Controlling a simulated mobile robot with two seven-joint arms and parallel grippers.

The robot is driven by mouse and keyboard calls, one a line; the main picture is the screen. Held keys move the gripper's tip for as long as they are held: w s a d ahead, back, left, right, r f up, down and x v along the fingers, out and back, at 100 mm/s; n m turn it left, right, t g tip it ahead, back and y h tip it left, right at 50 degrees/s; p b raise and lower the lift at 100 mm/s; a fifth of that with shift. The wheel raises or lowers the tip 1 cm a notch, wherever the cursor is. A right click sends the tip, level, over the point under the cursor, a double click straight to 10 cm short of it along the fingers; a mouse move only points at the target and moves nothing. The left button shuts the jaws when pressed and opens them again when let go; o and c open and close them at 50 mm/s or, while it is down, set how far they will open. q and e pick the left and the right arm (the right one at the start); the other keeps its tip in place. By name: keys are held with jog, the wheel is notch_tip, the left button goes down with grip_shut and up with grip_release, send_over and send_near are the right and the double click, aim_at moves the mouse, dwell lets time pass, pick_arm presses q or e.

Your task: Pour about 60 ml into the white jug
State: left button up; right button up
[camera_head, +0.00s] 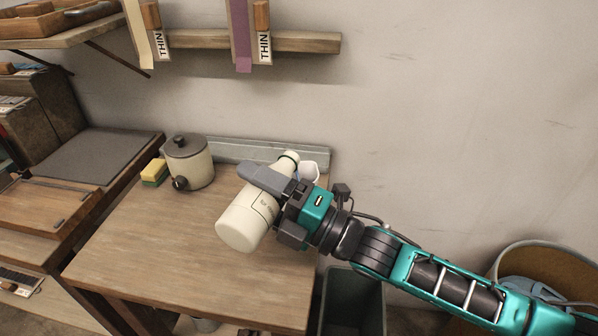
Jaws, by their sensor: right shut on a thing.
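My right gripper (268,182) is shut on a cream-white bottle (247,221) above the wooden table. The bottle is tilted, its wide base toward the lower left and its neck toward the upper right. The gripper and bottle hide most of this vessel. I cannot see any liquid or a stream. My left gripper is out of view.
A cream pot with a grey lid (190,163) stands at the table's back left, next to a yellow-green sponge (154,171). The front left of the wooden table (150,245) is clear. A grey bin (352,300) stands below its right edge.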

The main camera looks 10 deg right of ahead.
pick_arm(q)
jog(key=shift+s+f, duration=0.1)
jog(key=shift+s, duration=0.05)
pick_arm(e)
jog(key=shift+f+n+b, duration=0.1)
jog(key=shift+n+b, duration=0.2)
jog(key=shift+b, duration=0.05)
jog(key=shift+s+a+f+n+g+y+b, duration=0.15)
jog(key=shift+f+n+g+b, duration=0.1)
jog(key=shift+f+n+b, duration=0.25)
jog(key=shift+s+a+f+n+g+y+b, duration=0.15)
jog(key=shift+f+n+g+b, duration=0.1)
jog(key=shift+n+b, duration=0.4)
jog(key=shift+s+r+n, duration=0.1)
jog(key=shift+n, duration=0.65)
jog(key=shift+d+r+n+g, duration=0.1)
jog(key=shift+r+n+g, duration=0.1)
jog(key=shift+n+g, duration=0.45)
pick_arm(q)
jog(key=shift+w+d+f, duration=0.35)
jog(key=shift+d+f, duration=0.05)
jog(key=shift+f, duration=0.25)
pick_arm(e)
jog(key=shift+w+d+n, duration=0.1)
jog(key=shift+w+n, duration=0.15)
jog(key=shift+n, duration=0.4)
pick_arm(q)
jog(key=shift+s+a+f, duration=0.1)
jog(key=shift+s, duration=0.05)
